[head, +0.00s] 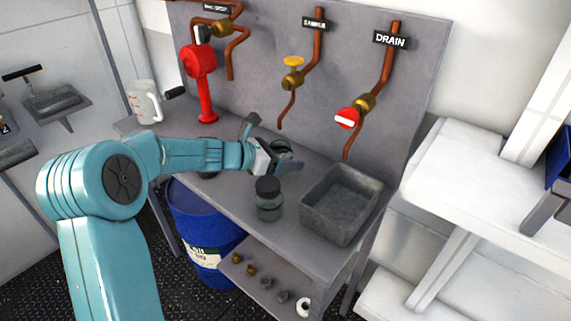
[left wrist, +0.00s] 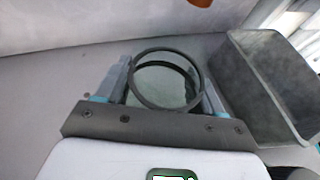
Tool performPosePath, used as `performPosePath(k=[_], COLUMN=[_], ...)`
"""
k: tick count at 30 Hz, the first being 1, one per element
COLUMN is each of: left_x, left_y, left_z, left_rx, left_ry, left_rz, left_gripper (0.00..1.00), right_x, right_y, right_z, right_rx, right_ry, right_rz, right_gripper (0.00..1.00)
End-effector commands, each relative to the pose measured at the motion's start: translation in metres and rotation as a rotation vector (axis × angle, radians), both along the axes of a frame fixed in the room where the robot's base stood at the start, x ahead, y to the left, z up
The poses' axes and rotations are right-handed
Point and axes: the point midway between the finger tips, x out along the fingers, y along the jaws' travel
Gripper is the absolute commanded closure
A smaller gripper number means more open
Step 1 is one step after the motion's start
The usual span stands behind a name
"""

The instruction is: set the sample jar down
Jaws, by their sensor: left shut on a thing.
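My left gripper (head: 284,160) is over the grey bench (head: 232,180) and is shut on an open glass jar, which I take to be the sample jar (head: 281,146). In the left wrist view the jar (left wrist: 166,82) has a dark round rim and a clear greenish inside, and sits between the two fingers (left wrist: 164,95). The gripper hides its lower part, so I cannot tell whether it touches the bench. A second glass jar (head: 268,207) with a dark lid stands upright on the bench, nearer me than the gripper. My right gripper is out of view.
A grey open tray (head: 318,232) is at the bench's right end; it also shows in the left wrist view (left wrist: 240,75). A red hand pump (head: 203,85) and a white jug (head: 143,103) stand to the left. Valves with yellow (head: 293,61) and red (head: 347,118) handles hang behind.

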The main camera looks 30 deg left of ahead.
Motion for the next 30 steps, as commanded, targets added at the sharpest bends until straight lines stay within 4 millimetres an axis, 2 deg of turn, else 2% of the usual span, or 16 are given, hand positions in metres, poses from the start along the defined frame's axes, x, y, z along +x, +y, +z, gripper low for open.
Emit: performPosePath(k=[1,4,16,17,18,19,30], left_x=[0.000,0.000,0.000,0.000,0.000,0.000,-0.002], left_y=[0.000,0.000,0.001,0.001,0.001,0.001,0.002], left_z=[-0.013,-0.023,-0.028,-0.027,-0.027,-0.027,-0.021], left_rx=[-0.004,-0.002,-0.001,0.000,0.000,0.000,0.000], left_ry=[0.004,0.002,0.000,0.001,0.001,0.001,0.001], left_rz=[0.001,0.000,0.000,0.000,0.000,0.000,0.002], left_gripper=[0.72,0.72,0.72,0.26,0.13,0.07,0.07], right_x=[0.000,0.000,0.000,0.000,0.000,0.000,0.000], right_y=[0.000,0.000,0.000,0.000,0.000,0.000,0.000], right_z=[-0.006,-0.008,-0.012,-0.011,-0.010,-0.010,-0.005], right_rx=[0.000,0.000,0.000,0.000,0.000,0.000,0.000], right_ry=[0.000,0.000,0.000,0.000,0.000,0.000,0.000], right_rz=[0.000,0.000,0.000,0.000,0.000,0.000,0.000], right_gripper=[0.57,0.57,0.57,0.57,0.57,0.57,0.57])
